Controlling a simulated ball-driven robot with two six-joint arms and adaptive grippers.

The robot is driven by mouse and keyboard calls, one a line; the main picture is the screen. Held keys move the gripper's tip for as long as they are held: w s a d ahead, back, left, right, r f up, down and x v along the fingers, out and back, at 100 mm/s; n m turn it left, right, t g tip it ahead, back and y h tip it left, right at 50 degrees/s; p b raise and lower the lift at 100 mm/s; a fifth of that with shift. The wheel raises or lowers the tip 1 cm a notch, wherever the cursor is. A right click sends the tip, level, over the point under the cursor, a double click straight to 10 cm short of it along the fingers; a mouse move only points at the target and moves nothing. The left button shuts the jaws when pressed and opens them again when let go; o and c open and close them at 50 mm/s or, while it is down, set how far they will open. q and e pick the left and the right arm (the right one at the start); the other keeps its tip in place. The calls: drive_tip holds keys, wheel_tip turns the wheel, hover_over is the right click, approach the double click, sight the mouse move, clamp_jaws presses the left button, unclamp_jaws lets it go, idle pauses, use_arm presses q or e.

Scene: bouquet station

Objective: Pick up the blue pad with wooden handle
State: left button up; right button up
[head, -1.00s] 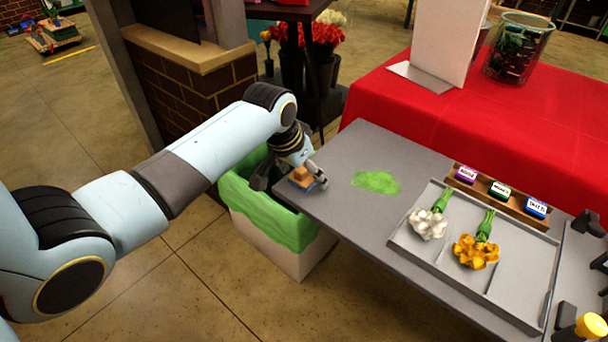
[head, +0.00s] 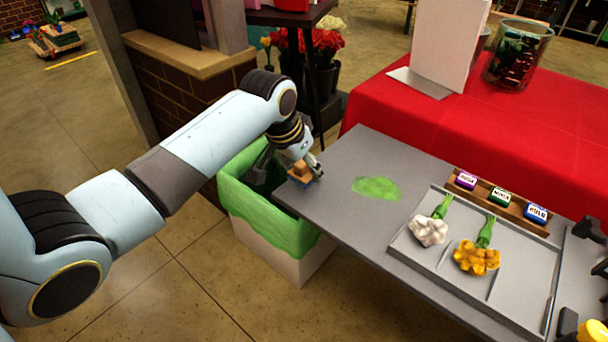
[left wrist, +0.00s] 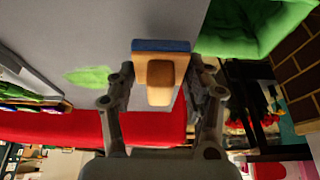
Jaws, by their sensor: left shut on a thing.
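The blue pad with wooden handle (head: 301,176) is at the left end of the grey table, between the fingers of my left gripper (head: 304,169). In the left wrist view the pad's wooden handle (left wrist: 160,75) faces the camera, with a blue edge (left wrist: 160,45) along its top. My left gripper (left wrist: 160,100) is shut on the handle, one finger on each side. The pad appears slightly above the table, though the gap is hard to judge. My right gripper is not clearly seen; only dark parts show at the right edge.
A green patch (head: 376,188) lies on the grey table (head: 345,225) right of the pad. A grey tray (head: 412,249) holds a white flower (head: 428,230) and an orange flower (head: 476,256). A green-lined bin (head: 270,225) stands beside the table's left end. A red-covered table (head: 400,110) is behind.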

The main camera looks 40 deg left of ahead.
use_arm(q)
drive_tip(key=d+r, duration=0.8)
drive_tip(key=d, duration=0.3)
drive_tip(key=shift+w+d+b, duration=0.35)
drive_tip(key=shift+w+b, duration=0.05)
drive_tip(key=shift+b, duration=0.05)
